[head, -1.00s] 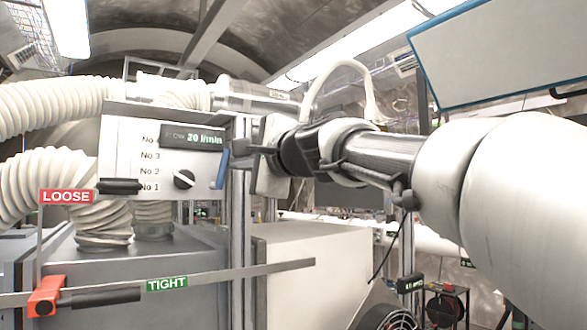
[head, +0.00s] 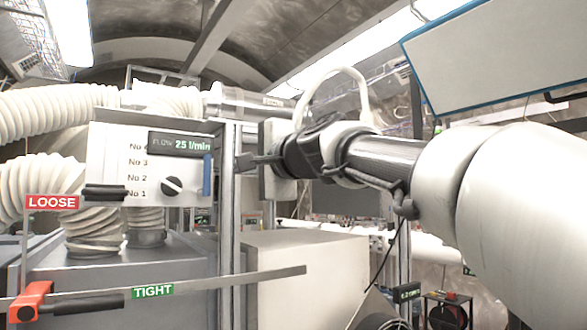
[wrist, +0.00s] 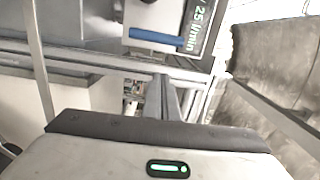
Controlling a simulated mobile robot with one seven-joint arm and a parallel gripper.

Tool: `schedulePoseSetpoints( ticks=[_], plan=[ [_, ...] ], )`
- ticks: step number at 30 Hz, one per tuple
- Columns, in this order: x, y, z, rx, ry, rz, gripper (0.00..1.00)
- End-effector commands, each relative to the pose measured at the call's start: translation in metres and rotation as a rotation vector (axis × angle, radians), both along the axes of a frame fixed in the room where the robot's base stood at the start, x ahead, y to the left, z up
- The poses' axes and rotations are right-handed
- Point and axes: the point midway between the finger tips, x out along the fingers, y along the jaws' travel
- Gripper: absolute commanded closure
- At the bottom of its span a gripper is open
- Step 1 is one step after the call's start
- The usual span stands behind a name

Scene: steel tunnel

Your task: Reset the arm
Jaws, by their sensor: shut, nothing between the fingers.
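My gripper (head: 243,162) is shut and empty. My arm reaches in from the right in the head view, and the fingers point left, close to the right side of a white panel (head: 112,150). The panel has a blue lever (head: 207,174), a dark knob (head: 172,186) and a display (head: 181,144) reading 25 l/min. In the wrist view the blue lever (wrist: 157,38) lies ahead of the fingers (wrist: 165,97), with a visible gap between them.
A metal post (head: 229,200) stands between the panel and my gripper. A red-ended bar (head: 30,300) with LOOSE and TIGHT labels crosses the lower left. Ribbed white hoses (head: 50,112) run behind. A pale box (head: 305,265) sits below my arm.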

Motion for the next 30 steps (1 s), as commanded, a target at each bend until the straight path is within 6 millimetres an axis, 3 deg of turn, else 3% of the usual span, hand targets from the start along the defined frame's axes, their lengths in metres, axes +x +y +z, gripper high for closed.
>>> schedulePoseSetpoints(
  ticks=[6,12,23,26,29,30],
  plan=[
    [-0.043,-0.035,-0.001,0.0,-0.004,-0.001,1.0],
    [-0.068,-0.056,0.0,0.001,-0.002,-0.001,1.0],
    [-0.078,-0.064,0.0,-0.001,0.0,0.0,1.0],
    [-0.079,-0.068,-0.014,-0.046,0.004,-0.008,1.0],
    [-0.085,-0.08,-0.053,-0.176,0.015,-0.027,1.0],
    [-0.09,-0.087,-0.075,-0.253,0.021,-0.035,1.0]
  ],
)
